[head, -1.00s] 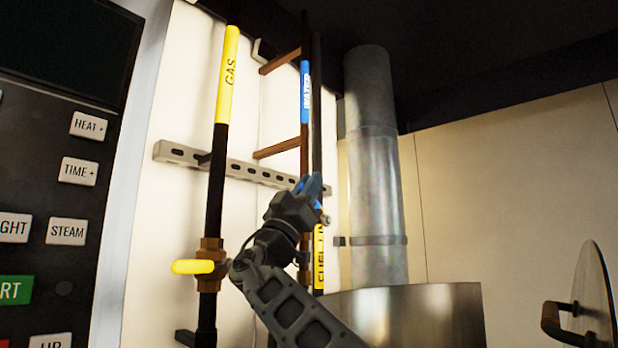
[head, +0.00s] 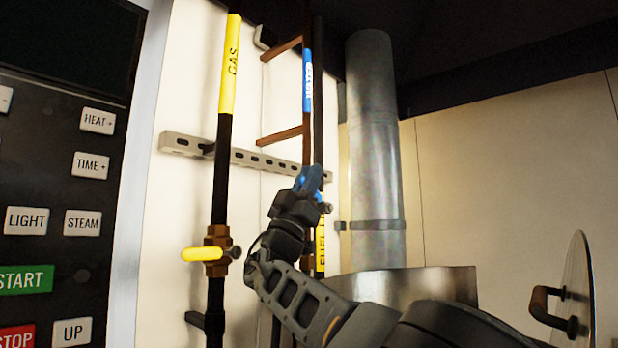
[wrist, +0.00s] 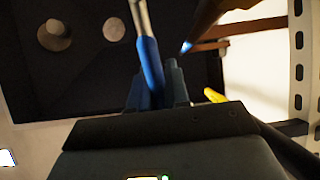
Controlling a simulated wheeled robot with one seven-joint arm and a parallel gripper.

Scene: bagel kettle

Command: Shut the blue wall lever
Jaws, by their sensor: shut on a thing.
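The blue wall lever (head: 308,178) is at the copper pipe with the blue label, in the middle of the head view. My gripper (head: 305,188) is shut on its blue handle and hides part of it, along with the valve body behind. In the wrist view the blue handle (wrist: 150,62) runs up from between the fingers of my gripper (wrist: 153,92) to a bare metal stem. I cannot tell the lever's exact angle to its pipe.
A black gas pipe (head: 221,150) with a yellow valve lever (head: 201,254) stands to the left. A yellow-labelled pipe (head: 320,240) is close behind my gripper. A steel flue (head: 374,170) and a metal vessel (head: 415,284) stand to the right. A button panel (head: 60,170) is at far left.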

